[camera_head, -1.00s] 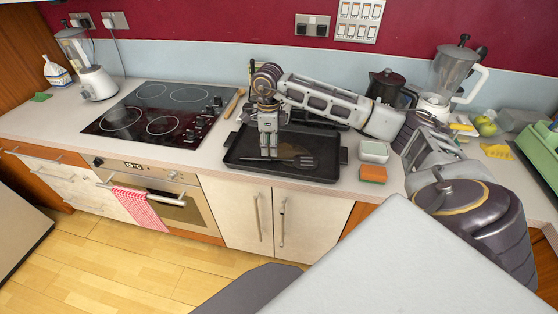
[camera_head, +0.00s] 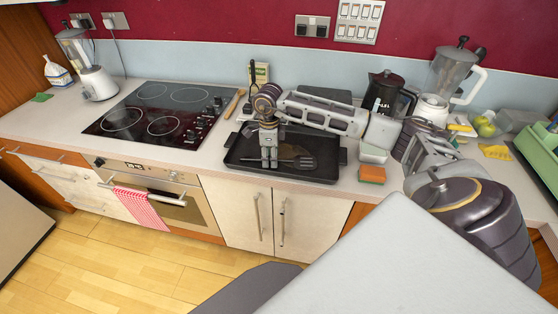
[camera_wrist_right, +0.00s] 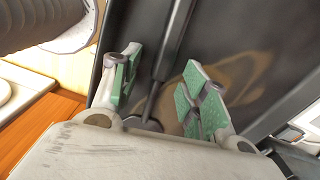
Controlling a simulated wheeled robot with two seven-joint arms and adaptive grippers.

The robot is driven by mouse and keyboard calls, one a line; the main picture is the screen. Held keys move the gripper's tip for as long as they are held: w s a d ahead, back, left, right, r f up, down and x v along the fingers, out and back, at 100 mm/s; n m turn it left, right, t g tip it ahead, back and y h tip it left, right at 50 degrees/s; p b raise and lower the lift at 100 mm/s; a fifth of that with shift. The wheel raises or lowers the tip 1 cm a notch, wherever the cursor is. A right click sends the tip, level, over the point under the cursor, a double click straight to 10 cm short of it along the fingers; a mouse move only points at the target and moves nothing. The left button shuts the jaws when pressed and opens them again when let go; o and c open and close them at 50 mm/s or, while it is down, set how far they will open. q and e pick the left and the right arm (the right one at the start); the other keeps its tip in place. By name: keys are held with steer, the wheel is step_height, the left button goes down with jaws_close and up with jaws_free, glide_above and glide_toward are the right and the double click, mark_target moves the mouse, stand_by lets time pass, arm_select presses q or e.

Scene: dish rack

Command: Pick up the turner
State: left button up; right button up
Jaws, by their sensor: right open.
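The turner (camera_head: 303,162) is dark with a slotted head and lies in a black tray (camera_head: 329,178) on the counter. My right gripper (camera_head: 269,161) points down over the tray, just left of the turner's head. In the right wrist view, the turner's dark handle and thin shaft (camera_wrist_right: 171,52) run between the two green-padded fingers of the right gripper (camera_wrist_right: 163,86). The fingers are open, with gaps to the shaft. Contact with the tray cannot be told. My left gripper is not in view.
A black hob (camera_head: 160,110) is left of the tray, with a wooden spoon (camera_head: 234,103) between them. A white container (camera_head: 373,154) and an orange sponge (camera_head: 372,174) sit right of the tray. A dark kettle (camera_head: 388,92) and a blender (camera_head: 445,85) stand behind.

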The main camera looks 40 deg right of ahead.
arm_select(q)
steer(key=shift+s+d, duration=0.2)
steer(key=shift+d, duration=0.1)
arm_select(e)
steer(key=shift+f, duration=0.1)
steer(key=shift+c, duration=0.3)
steer(key=c, duration=0.5)
jaws_close()
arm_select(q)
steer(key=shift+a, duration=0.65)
